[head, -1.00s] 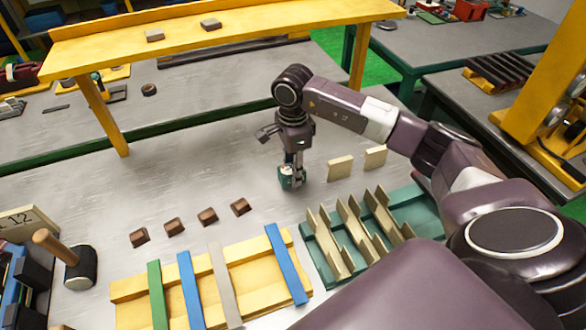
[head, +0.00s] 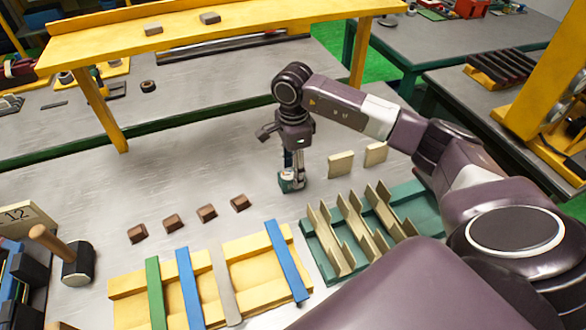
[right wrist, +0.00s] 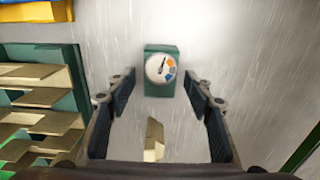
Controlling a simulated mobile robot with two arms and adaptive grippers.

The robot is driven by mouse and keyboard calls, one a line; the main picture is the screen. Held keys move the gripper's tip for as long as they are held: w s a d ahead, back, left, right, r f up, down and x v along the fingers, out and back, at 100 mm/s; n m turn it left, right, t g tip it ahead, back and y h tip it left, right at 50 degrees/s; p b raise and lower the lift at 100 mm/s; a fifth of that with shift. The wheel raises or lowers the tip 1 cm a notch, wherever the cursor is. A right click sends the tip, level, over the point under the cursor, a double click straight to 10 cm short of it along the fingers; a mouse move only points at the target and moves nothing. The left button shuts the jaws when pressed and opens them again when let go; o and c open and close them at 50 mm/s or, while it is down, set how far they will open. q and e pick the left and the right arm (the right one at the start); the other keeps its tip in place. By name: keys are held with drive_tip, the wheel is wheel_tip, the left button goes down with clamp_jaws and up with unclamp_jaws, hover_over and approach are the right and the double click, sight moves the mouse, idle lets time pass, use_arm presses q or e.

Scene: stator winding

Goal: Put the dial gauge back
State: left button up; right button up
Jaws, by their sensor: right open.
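The dial gauge (head: 289,182) is a small dark green block with a round white dial. My right gripper (head: 293,172) points down over the gauge. In the right wrist view its fingers (right wrist: 160,80) are spread, with a gap on each side of the gauge. My left gripper is in neither view.
Two beige blocks (head: 340,164) stand right of the gauge. Several brown blocks (head: 172,222) lie to the left. A green rack with beige plates (head: 337,240) and a yellow frame with coloured strips (head: 205,275) are in front. A yellow shelf (head: 250,28) spans the back.

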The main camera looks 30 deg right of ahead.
drive_tip(key=shift+r+p, duration=0.25)
drive_tip(key=shift+p, duration=0.05)
drive_tip(key=shift+r+p, duration=0.45)
wheel_tip(320, 180, up, 12)
drive_tip(key=b, duration=0.3)
drive_tip(key=shift+b, duration=0.35)
drive_tip(key=shift+f, duration=0.1)
